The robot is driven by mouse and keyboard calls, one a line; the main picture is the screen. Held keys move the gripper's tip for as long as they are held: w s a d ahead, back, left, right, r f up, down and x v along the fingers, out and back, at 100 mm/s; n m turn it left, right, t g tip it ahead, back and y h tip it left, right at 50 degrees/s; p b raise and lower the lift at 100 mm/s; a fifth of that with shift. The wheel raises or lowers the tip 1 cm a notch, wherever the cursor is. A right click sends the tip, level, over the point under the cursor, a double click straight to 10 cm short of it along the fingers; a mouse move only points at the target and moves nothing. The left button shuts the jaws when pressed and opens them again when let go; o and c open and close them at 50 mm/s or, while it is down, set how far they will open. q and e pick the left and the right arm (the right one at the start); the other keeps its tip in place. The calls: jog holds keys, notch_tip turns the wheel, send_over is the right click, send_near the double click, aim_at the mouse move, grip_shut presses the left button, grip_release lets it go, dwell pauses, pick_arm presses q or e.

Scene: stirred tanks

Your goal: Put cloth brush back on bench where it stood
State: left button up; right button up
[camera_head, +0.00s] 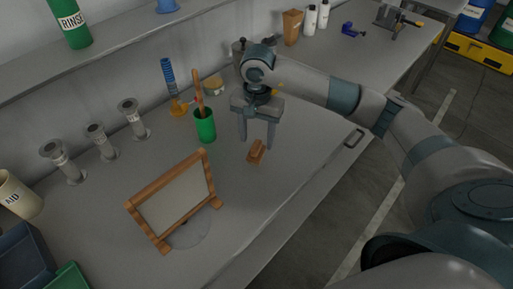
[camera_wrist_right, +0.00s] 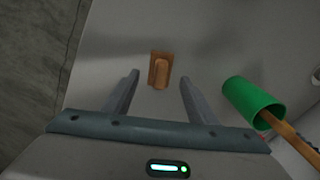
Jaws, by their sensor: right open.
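The cloth brush (camera_head: 256,151), a small brown wooden block with a raised grip, stands on the grey bench (camera_head: 290,180). It also shows in the right wrist view (camera_wrist_right: 160,71), beyond and between the fingertips. My right gripper (camera_head: 256,147) is open and empty, pointing down at the brush with its fingers apart. In the right wrist view the gripper (camera_wrist_right: 159,80) has clear space between its fingers and the brush. Whether the brush rests flat all along its base is hard to tell. My left gripper is not in view.
A green cup (camera_head: 205,127) with a wooden-handled tool stands close left of the right gripper. A wood-framed panel (camera_head: 175,203) stands nearer the front. Metal pedestals (camera_head: 132,118) line the back left.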

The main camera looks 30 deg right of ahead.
aim_at(257, 144)
notch_tip(257, 144, up, 6)
jog(key=shift+f+b, duration=0.1)
jog(key=shift+b, duration=0.85)
jog(key=shift+r, duration=0.4)
